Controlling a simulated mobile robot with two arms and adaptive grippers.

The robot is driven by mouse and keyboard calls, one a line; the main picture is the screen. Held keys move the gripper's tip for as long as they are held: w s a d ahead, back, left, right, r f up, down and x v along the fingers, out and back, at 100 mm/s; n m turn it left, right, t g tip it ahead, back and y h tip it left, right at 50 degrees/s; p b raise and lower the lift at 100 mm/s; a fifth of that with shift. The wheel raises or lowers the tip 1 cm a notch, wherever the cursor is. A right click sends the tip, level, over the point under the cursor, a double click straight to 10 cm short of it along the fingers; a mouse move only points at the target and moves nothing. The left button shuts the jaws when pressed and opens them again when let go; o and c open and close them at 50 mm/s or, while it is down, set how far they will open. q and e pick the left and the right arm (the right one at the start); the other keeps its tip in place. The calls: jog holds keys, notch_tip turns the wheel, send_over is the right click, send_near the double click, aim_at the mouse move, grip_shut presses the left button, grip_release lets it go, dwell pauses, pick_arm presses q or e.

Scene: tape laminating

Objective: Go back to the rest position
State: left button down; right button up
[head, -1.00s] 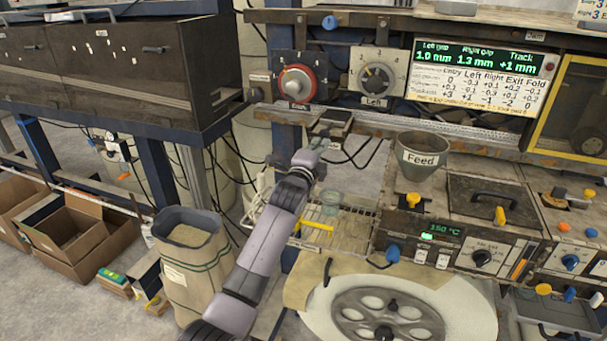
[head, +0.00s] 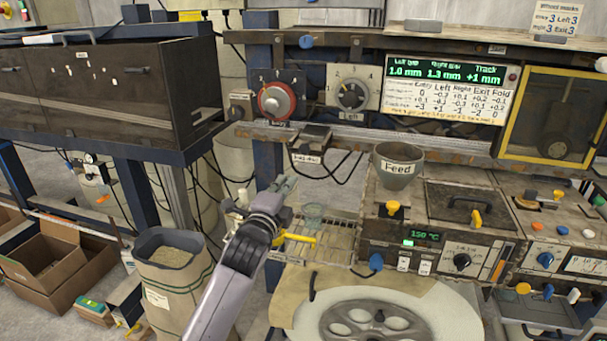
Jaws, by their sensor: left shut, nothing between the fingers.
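My left gripper (head: 284,186) is in the middle of the head view, shut and empty. It is in front of the machine, left of the grey Feed hopper (head: 398,165) and below the red entry knob (head: 277,101). My left arm comes up from the bottom, over the floor between the sack and the wheel. The gripper appears apart from the panel; its exact distance is hard to tell. My right gripper is out of view.
A large wheel (head: 380,318) is below. A sack (head: 170,257) and cardboard boxes (head: 55,262) stand at left.

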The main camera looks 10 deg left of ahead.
pick_arm(q)
jog(key=s+f+n+g, duration=0.75)
jog(key=s+f, duration=0.85)
jog(key=f, duration=0.4)
jog(key=s+f+n+g, duration=0.4)
jog(key=s, duration=0.9)
jog(key=s+f+n+g, duration=0.3)
jog(key=s+f+n, duration=0.2)
jog(key=s, duration=0.9)
notch_tip(320, 180, down, 28)
jog(key=s+g, duration=0.2)
jog(key=s, duration=0.1)
jog(key=s+a+f+g, duration=0.1)
jog(key=s+a+f, duration=0.2)
jog(key=s+f, duration=1.1)
jog(key=shift+s+f+m+y, duration=0.15)
jog(key=shift+s+m+y, duration=0.2)
jog(key=shift+s, duration=0.35)
